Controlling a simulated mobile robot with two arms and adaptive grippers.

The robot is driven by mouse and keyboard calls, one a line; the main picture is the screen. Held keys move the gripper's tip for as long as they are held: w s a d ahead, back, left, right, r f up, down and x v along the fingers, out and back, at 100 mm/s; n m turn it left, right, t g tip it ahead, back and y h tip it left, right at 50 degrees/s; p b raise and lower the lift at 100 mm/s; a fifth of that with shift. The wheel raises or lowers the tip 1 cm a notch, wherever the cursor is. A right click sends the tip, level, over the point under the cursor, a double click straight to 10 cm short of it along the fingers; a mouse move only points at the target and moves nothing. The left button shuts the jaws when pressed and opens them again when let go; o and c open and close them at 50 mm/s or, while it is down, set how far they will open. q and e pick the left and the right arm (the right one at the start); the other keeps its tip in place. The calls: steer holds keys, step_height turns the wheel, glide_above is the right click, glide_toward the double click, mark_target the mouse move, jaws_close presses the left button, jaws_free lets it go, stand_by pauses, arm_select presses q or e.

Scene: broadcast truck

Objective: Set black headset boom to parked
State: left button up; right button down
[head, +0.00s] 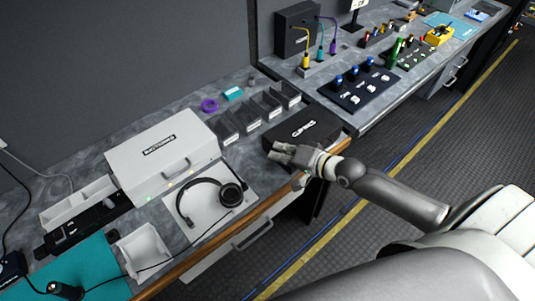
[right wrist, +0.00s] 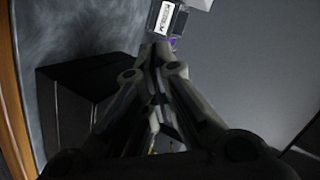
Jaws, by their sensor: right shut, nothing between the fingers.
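The black headset (head: 210,196) lies on a light grey mat (head: 193,224) on the counter, in front of the white batteries box. Its ear cup (head: 231,194) is at the right and its headband curves to the left. A thin dark piece near its lower left end may be the boom, but it is too small to tell its position. My right gripper (head: 280,153) is to the right of the headset, apart from it, at the front of the black box. In the right wrist view the gripper's fingers (right wrist: 158,55) are together and empty. My left gripper does not show.
The white batteries box (head: 160,150) stands behind the headset. The black clips box (head: 303,132) is beside my right gripper, with several dark bins (head: 247,120) behind. A white open tray (head: 143,250) stands left of the mat. The wooden counter edge (head: 232,233) runs along the front.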

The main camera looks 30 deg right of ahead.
mark_target(232, 171)
steer(key=s+a+f+t+b, duration=0.1)
steer(key=b, duration=0.2)
steer(key=s+a+f+n+t+b, duration=0.1)
steer(key=f+b, duration=0.1)
steer(key=b, duration=0.1)
steer(key=shift+s+a+y, duration=0.25)
steer(key=shift+y, duration=0.15)
steer(key=shift+s+a+t, duration=0.1)
steer(key=shift+s+t, duration=0.1)
steer(key=shift+t, duration=0.2)
steer(key=shift+w+a+r, duration=0.1)
steer(key=shift+w+r, duration=0.15)
steer(key=p+x, duration=0.1)
steer(key=x, duration=0.8)
steer(key=shift+w+a+r, duration=0.1)
steer(key=shift+w+a, duration=0.1)
steer(key=shift+w, duration=0.1)
steer(key=shift+s+a+f+p, duration=0.25)
steer(key=shift+a+f+p, duration=0.5)
steer(key=shift+a, duration=0.3)
steer(key=shift+s+a+f, duration=0.25)
steer(key=shift+a+f, duration=0.15)
steer(key=shift+a, duration=0.15)
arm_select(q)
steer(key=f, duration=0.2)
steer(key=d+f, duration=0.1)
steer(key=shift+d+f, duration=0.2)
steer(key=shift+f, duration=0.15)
arm_select(e)
steer(key=shift+f, duration=0.15)
